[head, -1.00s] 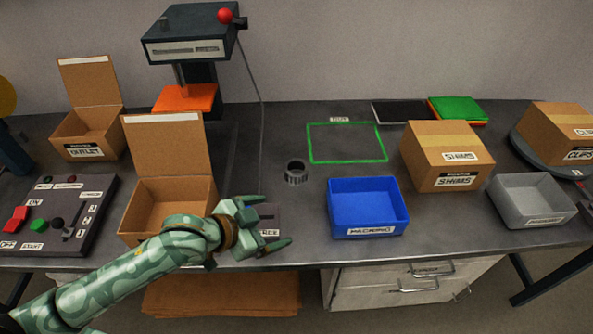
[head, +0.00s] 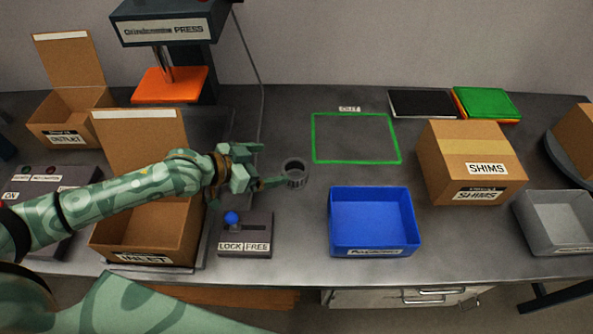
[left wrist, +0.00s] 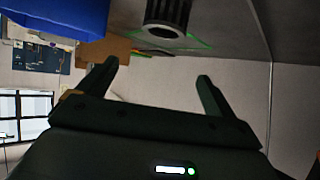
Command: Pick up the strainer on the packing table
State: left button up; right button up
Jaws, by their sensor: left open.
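The strainer (head: 294,172) is a small dark grey ribbed ring standing on the dark packing table (head: 290,225), left of the green outlined square. It also shows at the top of the left wrist view (left wrist: 167,18), beyond the fingers. My left gripper (head: 268,165) is open and empty, just left of the strainer. One fingertip ends close to the strainer's left side; I cannot tell whether it touches. In the left wrist view the open fingers (left wrist: 157,72) point toward the strainer, with nothing between them. My right gripper is not in view.
A blue bin (head: 374,222) stands right of the strainer. A lock/free switch box (head: 246,240) and the open inlet box (head: 150,240) lie below my left arm. The press (head: 172,25) stands behind. The green outlined area (head: 355,138) is bare.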

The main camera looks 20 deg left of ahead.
aim_at(293, 168)
pick_arm(q)
jog(key=f, duration=0.2)
jog(key=f+b, duration=0.1)
jog(key=f, duration=0.1)
jog(key=shift+w+d, duration=0.3)
jog(key=shift+w, duration=0.1)
jog(key=shift+w+d+f, duration=0.1)
jog(key=shift+w+d, duration=0.05)
jog(key=shift+w, duration=0.1)
jog(key=b+x, duration=0.2)
jog(key=x, duration=0.4)
jog(key=shift+s, duration=0.1)
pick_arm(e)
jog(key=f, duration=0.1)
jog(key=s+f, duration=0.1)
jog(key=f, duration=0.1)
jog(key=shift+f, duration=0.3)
pick_arm(q)
jog(key=c, duration=1.2)
